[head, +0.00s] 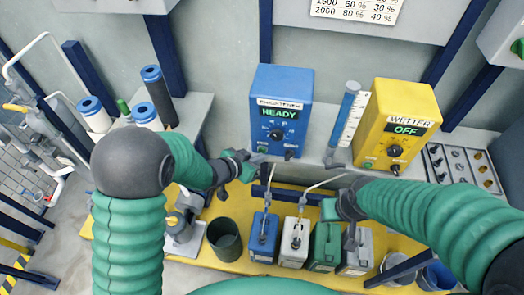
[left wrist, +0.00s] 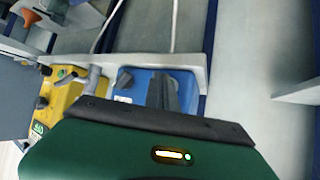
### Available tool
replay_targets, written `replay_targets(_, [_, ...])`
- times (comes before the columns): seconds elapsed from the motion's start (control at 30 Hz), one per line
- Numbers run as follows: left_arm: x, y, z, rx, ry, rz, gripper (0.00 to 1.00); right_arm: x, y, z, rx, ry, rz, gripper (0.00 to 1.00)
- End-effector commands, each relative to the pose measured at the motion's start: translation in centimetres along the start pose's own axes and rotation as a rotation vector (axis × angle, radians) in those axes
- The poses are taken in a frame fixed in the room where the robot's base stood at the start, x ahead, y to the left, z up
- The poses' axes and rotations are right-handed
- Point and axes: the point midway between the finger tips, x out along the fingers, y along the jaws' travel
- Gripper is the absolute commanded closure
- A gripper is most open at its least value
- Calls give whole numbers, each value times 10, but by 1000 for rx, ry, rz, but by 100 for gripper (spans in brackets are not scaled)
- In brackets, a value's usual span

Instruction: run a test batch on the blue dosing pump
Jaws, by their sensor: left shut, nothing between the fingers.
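The blue dosing pump (head: 282,95) stands on the grey shelf, its display reading READY. It has a dark central knob (head: 276,134), a green button (head: 262,149) at its lower left and a dark control at its lower right. My left gripper (head: 266,158) is shut and empty, its tips close to the pump's lower front. Contact cannot be told. In the left wrist view the shut fingers (left wrist: 161,92) overlap the blue pump face (left wrist: 185,85). My right gripper (head: 335,160) is below the gap between the pumps; its jaw opening is unclear.
A yellow unit (head: 398,110), display OFF, stands to the right of the blue pump, with a blue-and-white cylinder (head: 345,115) between. Several canisters, including a blue one (head: 264,235), sit on the yellow lower shelf. A dark bucket (head: 224,240) stands left of them.

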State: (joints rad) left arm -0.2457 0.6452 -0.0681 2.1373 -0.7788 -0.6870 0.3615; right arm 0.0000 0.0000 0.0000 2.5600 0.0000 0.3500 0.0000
Motion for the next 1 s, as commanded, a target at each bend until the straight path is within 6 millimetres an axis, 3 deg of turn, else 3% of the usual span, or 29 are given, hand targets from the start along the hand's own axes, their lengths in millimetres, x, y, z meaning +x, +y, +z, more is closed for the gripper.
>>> replay_targets(1.0, [6, -5, -5, 0, 1, 0, 100, -4, 0, -1, 0, 0, 0, 64])
